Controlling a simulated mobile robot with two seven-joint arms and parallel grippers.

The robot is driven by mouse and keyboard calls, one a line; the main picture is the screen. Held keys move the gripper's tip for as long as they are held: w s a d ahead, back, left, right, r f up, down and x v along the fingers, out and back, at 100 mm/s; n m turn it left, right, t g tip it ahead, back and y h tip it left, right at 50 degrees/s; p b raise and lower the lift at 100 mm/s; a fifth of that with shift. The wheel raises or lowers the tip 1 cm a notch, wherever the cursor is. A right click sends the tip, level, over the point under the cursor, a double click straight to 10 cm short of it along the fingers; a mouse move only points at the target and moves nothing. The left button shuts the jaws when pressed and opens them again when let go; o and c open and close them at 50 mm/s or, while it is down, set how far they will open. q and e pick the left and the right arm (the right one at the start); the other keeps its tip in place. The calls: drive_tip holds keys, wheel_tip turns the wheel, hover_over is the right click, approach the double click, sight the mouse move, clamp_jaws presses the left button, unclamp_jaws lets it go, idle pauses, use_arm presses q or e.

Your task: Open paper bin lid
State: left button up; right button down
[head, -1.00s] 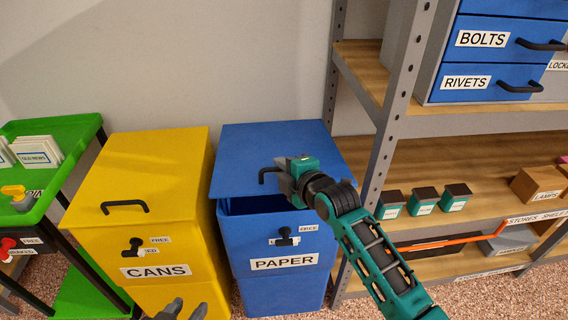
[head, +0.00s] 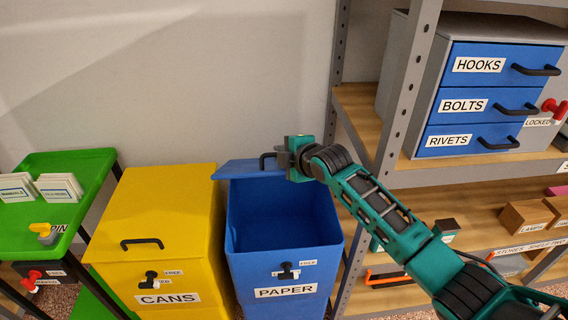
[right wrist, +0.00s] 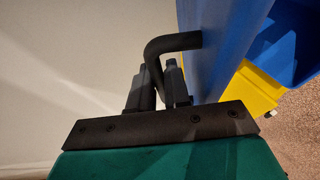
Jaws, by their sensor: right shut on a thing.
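The blue paper bin (head: 286,258), labelled PAPER, stands right of the yellow cans bin. Its blue lid (head: 240,169) is tilted well up, and the bin's inside is open to view. My right gripper (head: 284,158) is at the lid's black handle (head: 266,160). In the right wrist view the fingers (right wrist: 160,88) are shut around the handle (right wrist: 172,44), with the blue lid (right wrist: 222,45) beside it. A black latch (head: 286,271) marked FREE is on the bin's front. My left gripper is not in view.
The yellow cans bin (head: 157,212) stands shut on the left, beside a green table (head: 70,160). A chest with blue drawers (head: 480,102) sits on the shelf.

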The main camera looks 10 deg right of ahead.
drive_tip(key=shift+w+r, duration=0.45)
drive_tip(key=shift+r, duration=0.15)
drive_tip(key=c, duration=1.4)
unclamp_jaws()
drive_tip(key=shift+c, duration=0.2)
drive_tip(key=v, duration=1.2)
drive_tip(key=shift+s+r, duration=0.2)
drive_tip(key=shift+r, duration=0.15)
drive_tip(key=shift+d, duration=0.15)
drive_tip(key=shift+c, duration=0.5)
